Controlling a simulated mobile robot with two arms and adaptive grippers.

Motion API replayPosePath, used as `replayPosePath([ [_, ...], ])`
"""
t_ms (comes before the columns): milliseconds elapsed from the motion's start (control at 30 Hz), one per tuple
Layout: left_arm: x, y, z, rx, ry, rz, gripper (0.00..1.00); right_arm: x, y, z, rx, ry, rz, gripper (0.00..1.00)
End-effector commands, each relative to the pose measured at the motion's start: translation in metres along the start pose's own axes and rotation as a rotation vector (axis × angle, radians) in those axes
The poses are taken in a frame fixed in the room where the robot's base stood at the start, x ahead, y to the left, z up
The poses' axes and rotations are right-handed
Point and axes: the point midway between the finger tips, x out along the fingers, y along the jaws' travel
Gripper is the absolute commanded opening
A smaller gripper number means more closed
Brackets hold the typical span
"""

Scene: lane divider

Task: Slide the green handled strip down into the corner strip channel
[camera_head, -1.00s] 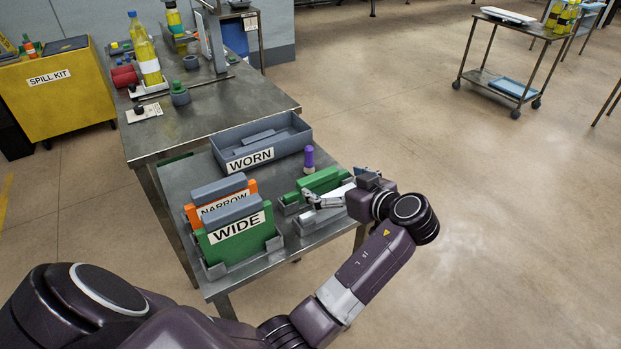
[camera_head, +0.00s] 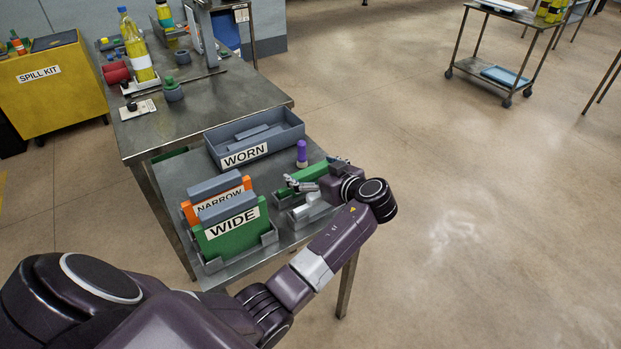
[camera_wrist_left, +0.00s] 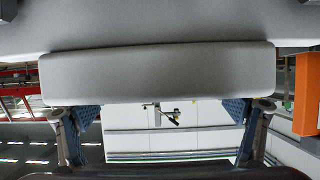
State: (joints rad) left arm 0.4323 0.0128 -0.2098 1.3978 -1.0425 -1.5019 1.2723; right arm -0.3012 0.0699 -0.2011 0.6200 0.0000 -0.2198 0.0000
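The green strip (camera_head: 236,243) with a grey handle (camera_head: 229,207) stands upright behind the WIDE label, in a grey holder (camera_head: 213,267) at the table's near left. My left gripper (camera_head: 314,173) is over the table's right side, apart from this strip, beside a low green piece (camera_head: 316,172) that it partly hides. In the left wrist view its fingers (camera_wrist_left: 160,112) are wide apart with nothing held between them; a large grey bar (camera_wrist_left: 158,75) crosses above them. I cannot tell which part is the corner strip channel. My right gripper is out of view.
An orange strip (camera_head: 186,214) labelled NARROW stands behind the green one. A grey WORN tray (camera_head: 282,143) lies at the back, with a purple knob (camera_head: 302,153) in front. A small metal block (camera_head: 311,209) is near the gripper. Orange (camera_wrist_left: 308,92) shows at the wrist view's right.

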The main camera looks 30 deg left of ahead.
Motion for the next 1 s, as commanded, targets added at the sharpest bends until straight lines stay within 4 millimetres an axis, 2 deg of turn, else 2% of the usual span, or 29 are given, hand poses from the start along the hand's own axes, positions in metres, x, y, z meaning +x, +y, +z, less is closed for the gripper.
replayPosePath([
  [33, 0.000, 0.000, 0.000, 0.000, 0.000, 0.000, 0.80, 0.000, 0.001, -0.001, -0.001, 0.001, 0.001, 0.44],
  [267, 0.000, 0.000, -0.001, -0.001, 0.001, 0.000, 0.56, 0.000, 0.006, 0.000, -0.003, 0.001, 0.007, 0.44],
  [567, -0.003, 0.001, -0.007, -0.004, 0.002, 0.001, 0.56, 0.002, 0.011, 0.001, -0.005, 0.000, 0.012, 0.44],
  [1000, -0.033, 0.001, -0.080, -0.005, 0.002, 0.001, 0.56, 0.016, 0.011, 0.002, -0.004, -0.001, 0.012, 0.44],
])
